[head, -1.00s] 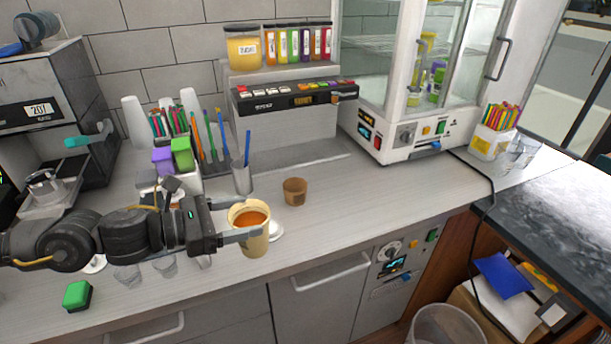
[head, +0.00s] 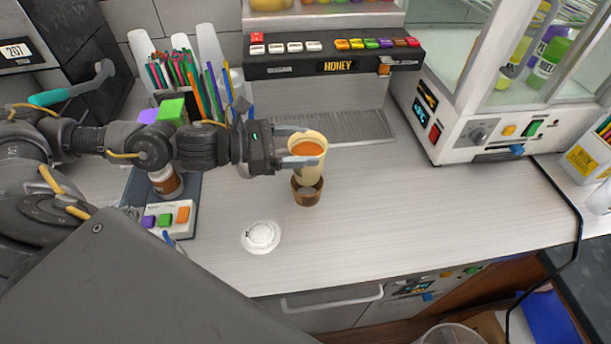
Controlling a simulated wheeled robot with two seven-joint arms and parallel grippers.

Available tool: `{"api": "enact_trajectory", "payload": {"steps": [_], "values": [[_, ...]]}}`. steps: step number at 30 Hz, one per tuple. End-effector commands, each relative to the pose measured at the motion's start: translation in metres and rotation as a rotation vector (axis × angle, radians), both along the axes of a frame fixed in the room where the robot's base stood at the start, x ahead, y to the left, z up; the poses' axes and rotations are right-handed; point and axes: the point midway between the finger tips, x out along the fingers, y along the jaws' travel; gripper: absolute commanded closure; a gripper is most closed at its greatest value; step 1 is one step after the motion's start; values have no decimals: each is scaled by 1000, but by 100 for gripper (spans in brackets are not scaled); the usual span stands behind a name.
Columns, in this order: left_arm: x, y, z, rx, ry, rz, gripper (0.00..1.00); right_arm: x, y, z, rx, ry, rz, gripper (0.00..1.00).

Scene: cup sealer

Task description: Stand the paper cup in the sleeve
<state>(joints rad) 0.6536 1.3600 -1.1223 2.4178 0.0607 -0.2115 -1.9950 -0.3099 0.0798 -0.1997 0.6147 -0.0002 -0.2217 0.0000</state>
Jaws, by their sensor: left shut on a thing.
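The paper cup (head: 309,166) is cream-coloured and holds an orange-brown drink. My left gripper (head: 300,150) is shut on it near the rim, coming in from the left in the head view. The cup is upright or nearly so. The brown sleeve (head: 308,196) stands on the counter, and the cup's lower end shows right above its opening. I cannot tell whether the cup's base is inside the sleeve or still above it. My right gripper is not in view.
A white lid (head: 261,236) lies on the counter to the front left. The honey dispenser (head: 335,66) stands behind, with a drip tray (head: 350,128) below. A white glass-fronted cabinet (head: 480,120) is at the right. The counter (head: 440,200) right of the sleeve is clear.

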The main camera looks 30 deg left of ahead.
Motion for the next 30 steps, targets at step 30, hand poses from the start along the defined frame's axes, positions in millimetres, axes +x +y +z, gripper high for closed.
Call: {"api": "enact_trajectory", "payload": {"steps": [30], "values": [[1, -1, -73, -2, -3, -1, 77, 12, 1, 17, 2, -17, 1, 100]]}}
